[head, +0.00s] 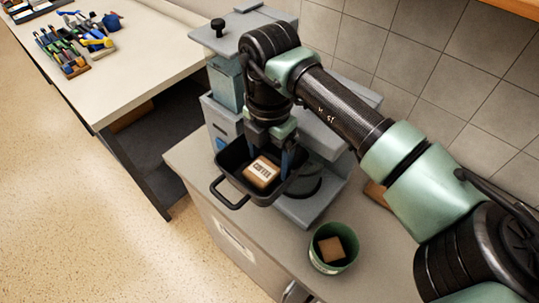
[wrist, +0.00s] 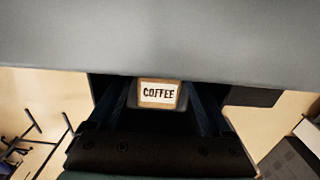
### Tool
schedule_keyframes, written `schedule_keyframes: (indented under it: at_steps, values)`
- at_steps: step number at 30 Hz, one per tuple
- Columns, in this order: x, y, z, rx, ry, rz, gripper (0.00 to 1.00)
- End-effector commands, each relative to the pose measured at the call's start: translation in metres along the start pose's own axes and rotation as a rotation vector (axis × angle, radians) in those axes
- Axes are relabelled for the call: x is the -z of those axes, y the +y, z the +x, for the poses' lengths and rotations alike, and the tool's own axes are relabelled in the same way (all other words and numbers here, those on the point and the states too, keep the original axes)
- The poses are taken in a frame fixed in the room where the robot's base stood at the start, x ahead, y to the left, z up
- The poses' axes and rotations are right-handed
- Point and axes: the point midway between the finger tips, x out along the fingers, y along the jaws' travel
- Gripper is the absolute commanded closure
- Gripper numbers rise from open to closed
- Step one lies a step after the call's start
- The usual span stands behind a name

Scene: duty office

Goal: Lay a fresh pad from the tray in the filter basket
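The black filter basket (head: 232,184), with a loop handle at its front left, sits at the front of the grey coffee machine. A small tan pad (head: 262,172) with a white COFFEE label is in the basket; it also shows in the wrist view (wrist: 158,93). My gripper (head: 267,162) points down into the basket. Its two dark blue fingers stand apart on either side of the pad and appear open; contact at the fingertips is hard to see. A brown edge (head: 375,194), perhaps the tray, shows behind my arm, mostly hidden.
A green cup (head: 318,262) with a brown square (head: 331,249) inside stands on the counter at the front right. The machine's grey top (head: 242,28) rises close behind my gripper. A tiled wall is behind. A bench (head: 135,50) with tools stands at the left.

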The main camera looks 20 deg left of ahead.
Motion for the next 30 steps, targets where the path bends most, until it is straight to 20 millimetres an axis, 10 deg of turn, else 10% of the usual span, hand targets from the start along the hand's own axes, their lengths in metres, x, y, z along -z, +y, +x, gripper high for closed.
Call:
schedule_keyframes:
  at_steps: [9, 30]
  values:
    - [-0.001, 0.000, -0.010, -0.001, -0.002, 0.000, 0.16]
    - [0.000, 0.000, -0.122, 0.000, 0.000, 0.001, 0.16]
